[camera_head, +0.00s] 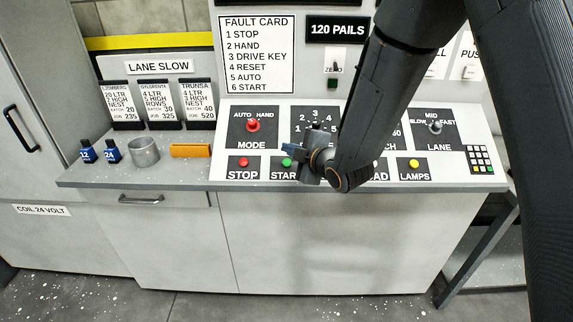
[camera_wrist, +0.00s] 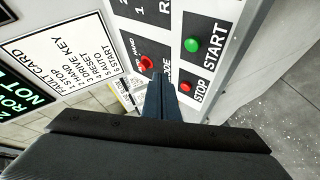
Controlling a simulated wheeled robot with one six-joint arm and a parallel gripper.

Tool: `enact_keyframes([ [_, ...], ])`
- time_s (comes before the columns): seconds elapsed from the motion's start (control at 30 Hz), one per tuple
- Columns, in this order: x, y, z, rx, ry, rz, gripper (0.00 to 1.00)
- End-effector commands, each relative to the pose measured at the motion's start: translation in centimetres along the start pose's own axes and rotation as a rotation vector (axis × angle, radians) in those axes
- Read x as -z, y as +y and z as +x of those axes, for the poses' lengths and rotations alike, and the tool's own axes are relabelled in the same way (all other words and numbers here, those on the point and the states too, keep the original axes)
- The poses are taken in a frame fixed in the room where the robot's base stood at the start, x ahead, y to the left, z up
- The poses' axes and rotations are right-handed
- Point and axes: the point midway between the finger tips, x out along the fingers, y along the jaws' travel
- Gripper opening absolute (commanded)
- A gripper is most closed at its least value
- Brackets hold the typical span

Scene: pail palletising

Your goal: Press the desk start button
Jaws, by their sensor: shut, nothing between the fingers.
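The green start button (camera_head: 287,162) sits on a black plate lettered START on the sloping desk panel, with my gripper (camera_head: 300,154) just to its right and partly over its plate. In the wrist view the green button (camera_wrist: 192,45) is fully visible, to the upper right of my shut, empty fingers (camera_wrist: 158,78). The fingertips appear apart from it; their exact height over the panel is unclear. The red stop button (camera_head: 243,161) is left of start and also shows in the wrist view (camera_wrist: 185,87).
The red mode knob (camera_head: 253,125) stands above the stop and start plates, close to my fingers in the wrist view. My forearm hides the middle of the panel. The yellow lamps button (camera_head: 414,163) and lane knob (camera_head: 435,127) lie right. A grey cup (camera_head: 144,152) stands left.

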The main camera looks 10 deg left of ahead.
Motion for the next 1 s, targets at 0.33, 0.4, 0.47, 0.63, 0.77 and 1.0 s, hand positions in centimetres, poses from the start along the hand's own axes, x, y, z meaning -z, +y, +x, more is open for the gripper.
enact_keyframes([
  [0.33,-2.5,-2.6,3.4,0.000,0.000,0.000,0.00],
  [0.4,-3.0,-3.0,3.9,0.000,0.000,0.000,0.00],
  [0.47,-3.2,-3.2,4.3,0.000,0.000,0.000,0.00],
  [0.63,-3.5,-3.5,4.8,0.000,0.000,0.000,0.00],
  [0.77,-3.5,-3.5,4.7,0.000,0.000,0.000,0.00],
  [1.0,-3.5,-3.5,4.7,0.000,0.000,0.000,0.00],
])
